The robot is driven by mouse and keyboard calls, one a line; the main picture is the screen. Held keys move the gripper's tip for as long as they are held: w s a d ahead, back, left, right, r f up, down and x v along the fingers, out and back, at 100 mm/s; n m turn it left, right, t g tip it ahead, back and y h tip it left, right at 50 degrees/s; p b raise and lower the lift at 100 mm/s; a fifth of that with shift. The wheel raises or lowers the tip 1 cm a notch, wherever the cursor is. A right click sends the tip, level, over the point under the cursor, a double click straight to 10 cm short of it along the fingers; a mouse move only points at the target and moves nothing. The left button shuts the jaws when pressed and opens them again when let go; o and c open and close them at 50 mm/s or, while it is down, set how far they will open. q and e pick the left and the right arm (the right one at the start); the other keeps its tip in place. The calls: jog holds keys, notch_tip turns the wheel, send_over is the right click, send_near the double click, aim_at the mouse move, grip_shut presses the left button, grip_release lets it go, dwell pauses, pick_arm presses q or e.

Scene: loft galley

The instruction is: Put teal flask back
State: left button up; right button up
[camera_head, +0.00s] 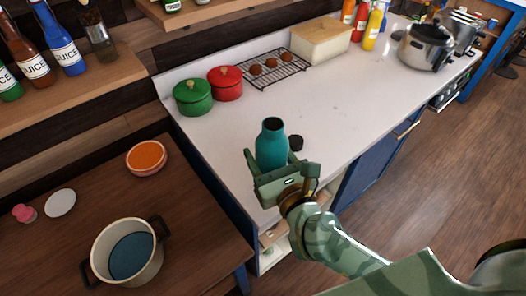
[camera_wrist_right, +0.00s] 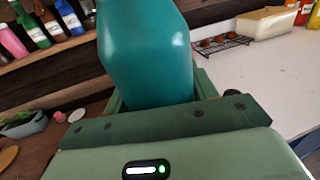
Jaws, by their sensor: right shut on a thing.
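The teal flask (camera_head: 271,143) stands about upright at the near edge of the white counter (camera_head: 330,115), its dark mouth open on top. My right gripper (camera_head: 274,166) is shut on its lower body, one finger on each side. The right wrist view shows the flask (camera_wrist_right: 147,50) close up between the fingers, its top cut off by the frame. The gripper hides the flask's base, so I cannot tell whether it touches the counter. A small black cap (camera_head: 296,142) is just right of the flask. My left gripper is out of view.
A green pot (camera_head: 192,98) and a red pot (camera_head: 226,84) stand behind the flask, near a cooling rack (camera_head: 272,72). A wooden table at left bears a large pot (camera_head: 128,254) and an orange bowl (camera_head: 146,157). Bottles (camera_head: 35,65) stand on a shelf. The counter's middle is clear.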

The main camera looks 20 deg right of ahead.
aim_at(257, 145)
jog(key=shift+w+a+r+n+y+p, duration=0.2)
jog(key=shift+w+a+r, duration=0.15)
jog(key=shift+a+r, duration=0.15)
jog(key=shift+w+a+r+n+y+p, duration=0.1)
jog(key=shift+w+a+r+p, duration=0.15)
jog(key=shift+a+r, duration=0.25)
jog(key=w+d+f+b, duration=0.4)
jog(key=w+f+b, duration=0.3)
jog(key=w+f, duration=0.6)
jog(key=shift+f, duration=0.3)
jog(key=o, duration=1.3)
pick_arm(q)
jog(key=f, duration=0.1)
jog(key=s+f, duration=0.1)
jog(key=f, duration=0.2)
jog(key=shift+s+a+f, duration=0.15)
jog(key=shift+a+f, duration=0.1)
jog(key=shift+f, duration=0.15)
